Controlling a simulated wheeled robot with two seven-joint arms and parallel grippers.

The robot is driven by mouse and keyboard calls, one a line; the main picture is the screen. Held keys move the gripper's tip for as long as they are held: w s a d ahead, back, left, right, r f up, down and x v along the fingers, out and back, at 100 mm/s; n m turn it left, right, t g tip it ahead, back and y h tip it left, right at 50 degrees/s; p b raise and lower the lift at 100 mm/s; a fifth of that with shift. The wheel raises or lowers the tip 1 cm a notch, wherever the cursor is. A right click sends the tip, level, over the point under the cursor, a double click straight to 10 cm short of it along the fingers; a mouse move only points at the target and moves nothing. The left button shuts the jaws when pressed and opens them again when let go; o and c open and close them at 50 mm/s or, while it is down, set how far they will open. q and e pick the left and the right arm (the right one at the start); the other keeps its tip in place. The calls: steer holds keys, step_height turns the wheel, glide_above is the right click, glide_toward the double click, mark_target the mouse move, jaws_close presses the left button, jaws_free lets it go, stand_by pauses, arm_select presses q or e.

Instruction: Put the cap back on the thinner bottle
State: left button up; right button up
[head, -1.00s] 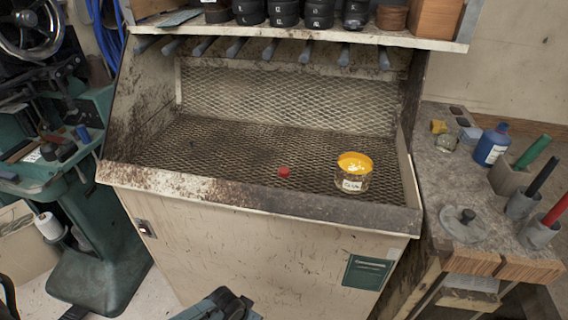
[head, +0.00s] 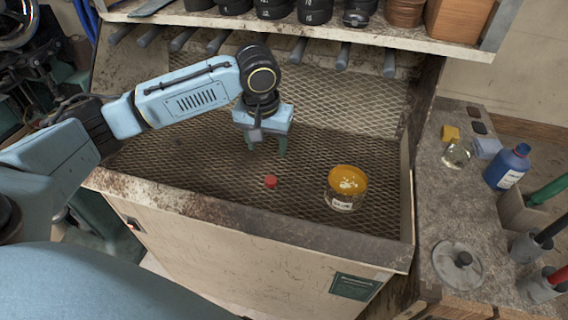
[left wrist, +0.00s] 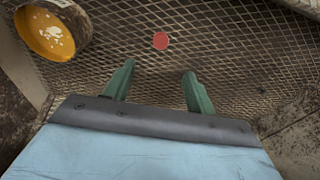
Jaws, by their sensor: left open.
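A small red cap (head: 271,182) lies on the mesh bench; it also shows in the left wrist view (left wrist: 161,41), ahead of the fingertips. My left gripper (head: 267,152) is open and empty, pointing down above the mesh, behind the cap in the head view. Its two green fingers show apart in the left wrist view (left wrist: 158,68). A blue bottle (head: 504,170) with a white label stands upright on the right side table. I cannot read its label, so I cannot tell if it is the thinner bottle. My right gripper is out of view.
The side table (head: 432,205) also holds a small clear glass container (head: 457,155), a round lidded dish (head: 456,266) and pen-like tools in holders. A shelf (head: 400,38) overhangs the bench back.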

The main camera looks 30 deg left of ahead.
arm_select(q)
glide_above(271, 179)
steer(key=s, duration=0.1)
step_height(271, 179, down, 7)
steer(key=shift+s+b, duration=0.15)
steer(key=shift+b, duration=0.25)
steer(key=shift+f, duration=0.35)
steer(key=f, duration=0.2)
steer(key=w+f, duration=0.1)
steer(key=f, duration=0.2)
steer(key=shift+b, duration=0.3)
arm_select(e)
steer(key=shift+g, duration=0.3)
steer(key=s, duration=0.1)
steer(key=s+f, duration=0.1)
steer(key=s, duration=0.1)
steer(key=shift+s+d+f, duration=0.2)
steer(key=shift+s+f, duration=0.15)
arm_select(q)
steer(key=c, duration=1.1)
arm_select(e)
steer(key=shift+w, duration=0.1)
